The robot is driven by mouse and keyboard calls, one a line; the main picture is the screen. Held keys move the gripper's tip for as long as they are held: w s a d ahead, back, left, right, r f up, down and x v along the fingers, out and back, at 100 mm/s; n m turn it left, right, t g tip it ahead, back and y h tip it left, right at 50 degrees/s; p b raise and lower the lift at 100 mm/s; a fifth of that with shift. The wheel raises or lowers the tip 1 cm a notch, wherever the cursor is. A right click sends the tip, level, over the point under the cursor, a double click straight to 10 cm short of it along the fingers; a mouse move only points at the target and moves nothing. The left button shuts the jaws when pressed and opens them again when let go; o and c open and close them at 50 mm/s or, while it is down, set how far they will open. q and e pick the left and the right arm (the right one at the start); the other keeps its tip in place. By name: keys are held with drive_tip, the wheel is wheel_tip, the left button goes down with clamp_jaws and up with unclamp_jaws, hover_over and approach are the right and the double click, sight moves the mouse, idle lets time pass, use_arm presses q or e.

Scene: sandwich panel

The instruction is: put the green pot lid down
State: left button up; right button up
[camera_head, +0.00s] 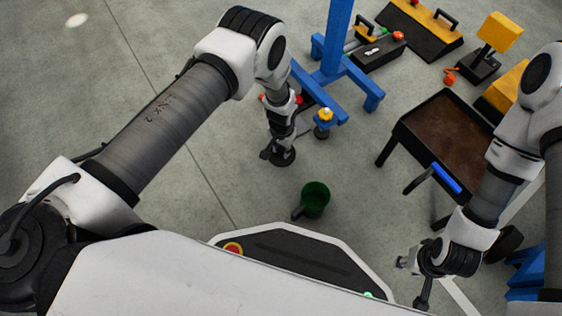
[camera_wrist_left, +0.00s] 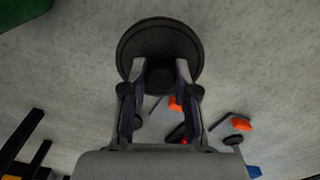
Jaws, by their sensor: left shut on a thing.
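The lid (camera_head: 283,158) is a dark round disc with a knob, hanging below my left gripper (camera_head: 275,143). In the left wrist view the lid (camera_wrist_left: 160,42) is beyond the fingertips, and my left gripper (camera_wrist_left: 160,85) is shut on its knob. The green pot (camera_head: 315,199) with a dark handle stands on the floor, below and right of the lid and apart from it. A green corner of it shows in the left wrist view (camera_wrist_left: 20,10). My right gripper (camera_head: 422,295) hangs at the lower right, away from the pot; its fingers are too unclear to judge.
A blue stand (camera_head: 335,70) with spread feet is behind my left gripper. A brown-topped cart (camera_head: 450,135) with a blue handle (camera_head: 446,178) stands to the right. Yellow and black boxes (camera_head: 420,25) are at the back. The floor left of the pot is clear.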

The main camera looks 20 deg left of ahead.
sight(282, 157)
use_arm(q)
wheel_tip(282, 157, down, 6)
drive_tip(key=b, duration=0.3)
drive_tip(key=shift+r, duration=0.15)
drive_tip(key=shift+c, duration=0.4)
drive_tip(key=shift+f, duration=0.25)
drive_tip(key=o, duration=1)
use_arm(e)
wheel_tip(282, 157, down, 4)
drive_tip(key=shift+w+d+r, duration=0.1)
use_arm(q)
drive_tip(key=shift+r, duration=0.2)
